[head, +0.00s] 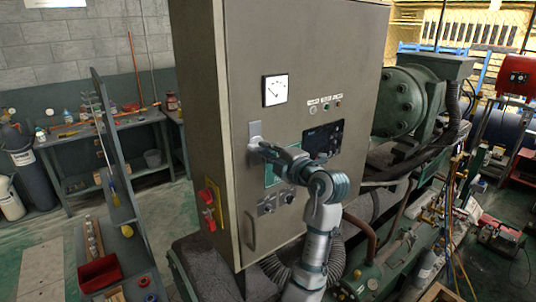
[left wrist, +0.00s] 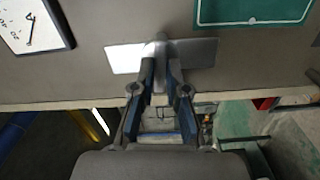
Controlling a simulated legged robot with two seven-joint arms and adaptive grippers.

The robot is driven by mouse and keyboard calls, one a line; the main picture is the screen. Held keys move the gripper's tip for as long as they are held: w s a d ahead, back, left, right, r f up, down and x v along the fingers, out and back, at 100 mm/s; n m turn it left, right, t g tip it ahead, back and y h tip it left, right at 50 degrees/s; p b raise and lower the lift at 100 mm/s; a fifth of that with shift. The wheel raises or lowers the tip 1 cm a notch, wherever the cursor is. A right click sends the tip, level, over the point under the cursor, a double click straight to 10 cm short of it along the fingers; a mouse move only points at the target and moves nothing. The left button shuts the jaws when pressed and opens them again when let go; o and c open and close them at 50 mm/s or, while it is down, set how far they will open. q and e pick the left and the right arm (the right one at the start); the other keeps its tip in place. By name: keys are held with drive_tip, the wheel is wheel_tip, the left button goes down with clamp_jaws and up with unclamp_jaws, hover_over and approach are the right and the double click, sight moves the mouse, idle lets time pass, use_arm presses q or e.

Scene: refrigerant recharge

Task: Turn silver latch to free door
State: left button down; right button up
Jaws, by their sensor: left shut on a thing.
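The silver latch (head: 255,131) is a small plate with a handle on the left part of the grey cabinet door (head: 300,55), below a square dial gauge. It also shows in the left wrist view as a shiny plate (left wrist: 198,53) with a raised middle part. My left gripper (head: 262,150) is at the latch, with its arm rising from the bottom of the head view. In the left wrist view its two fingers (left wrist: 161,70) are closed around the raised middle part, which they partly hide. The door looks shut. My right gripper is not in view.
The gauge (head: 276,90), a dark display panel (head: 322,141) and knobs (head: 277,202) are on the door around my left gripper. A red switch on a yellow plate (head: 209,203) is on the cabinet side. Green machinery (head: 405,98) stands at the right, and a workbench (head: 100,134) at the left.

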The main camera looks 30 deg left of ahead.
use_arm(q)
drive_tip(key=c, duration=1.3)
unclamp_jaws()
drive_tip(key=shift+w+d, duration=0.1)
drive_tip(key=shift+d, duration=0.05)
drive_tip(key=shift+o, duration=0.2)
drive_tip(key=shift+d, duration=0.1)
drive_tip(key=b+v, duration=0.1)
drive_tip(key=v, duration=0.8)
